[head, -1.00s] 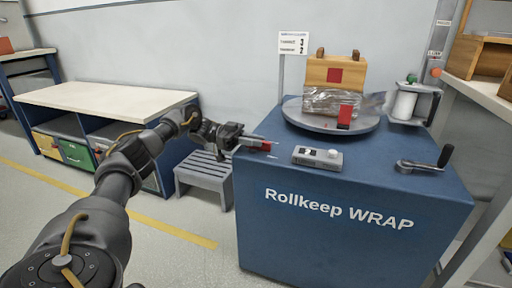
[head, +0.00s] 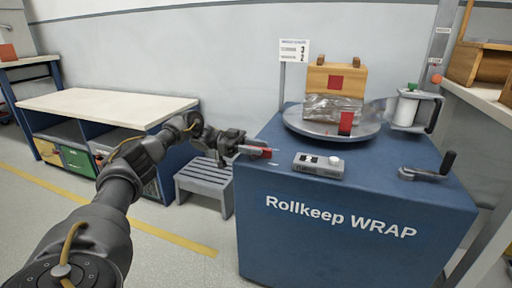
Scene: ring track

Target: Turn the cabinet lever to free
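The cabinet is a blue box (head: 340,250) marked "Rollkeep WRAP". Its lever (head: 424,173), a grey crank arm with an upright black knob, lies on the right of the cabinet top, the knob end pointing right. My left gripper (head: 262,153), dark with red at the fingertips, is over the left edge of the cabinet top, well left of the lever and not touching it. The gap between its fingers is too small to make out. My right gripper is not in view.
A turntable (head: 305,132) carries a wrapped wooden box (head: 336,79). A grey switch box (head: 318,166) lies between my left gripper and the lever. A film roll (head: 405,110) stands behind the lever. A grey step stool (head: 204,184) and a white-topped bench (head: 105,106) are at left.

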